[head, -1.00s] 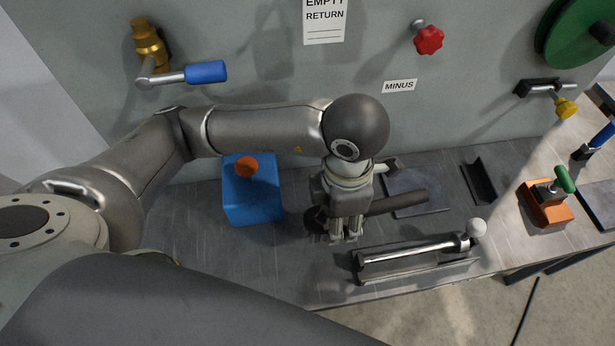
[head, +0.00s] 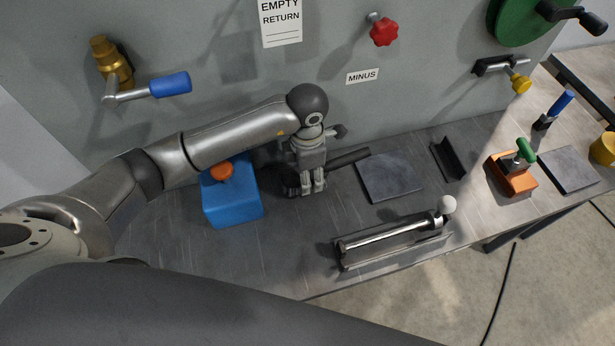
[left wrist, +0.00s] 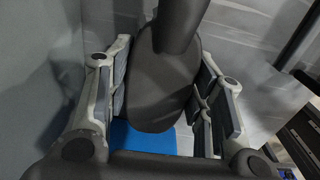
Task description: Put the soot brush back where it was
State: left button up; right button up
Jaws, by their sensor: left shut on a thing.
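The soot brush, a dark tool with a long thick handle (head: 348,158), is in my left gripper (head: 306,186) near the back of the bench. The gripper is shut on it, fingers pointing down. The handle sticks out to the right toward a grey square plate (head: 390,178). In the left wrist view, the wide dark part of the brush (left wrist: 158,90) sits between the two finger pads. The fingers partly hide the brush, and I cannot tell whether it touches the bench. My right gripper is out of view.
A blue block (head: 235,205) with an orange knob stands just left of the gripper. A metal roller in a tray (head: 392,242) lies in front. A black angle piece (head: 448,160) and an orange block (head: 511,176) are farther right. The grey panel (head: 230,90) rises behind.

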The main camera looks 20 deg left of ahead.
pick_arm(q)
notch_tip(320, 180, down, 2)
jog(key=shift+s+f+p, duration=0.1)
jog(key=shift+s+p, duration=0.05)
jog(key=shift+p, duration=0.2)
jog(key=shift+f, duration=0.25)
jog(key=o, duration=0.9)
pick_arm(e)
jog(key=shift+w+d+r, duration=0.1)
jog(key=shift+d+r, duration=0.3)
pick_arm(q)
jog(key=shift+r, duration=0.1)
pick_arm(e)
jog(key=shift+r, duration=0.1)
pick_arm(q)
jog(key=shift+r, duration=0.2)
notch_tip(320, 180, up, 6)
jog(key=shift+r+b, duration=0.2)
jog(key=shift+b, duration=0.6)
jog(key=shift+r, duration=0.4)
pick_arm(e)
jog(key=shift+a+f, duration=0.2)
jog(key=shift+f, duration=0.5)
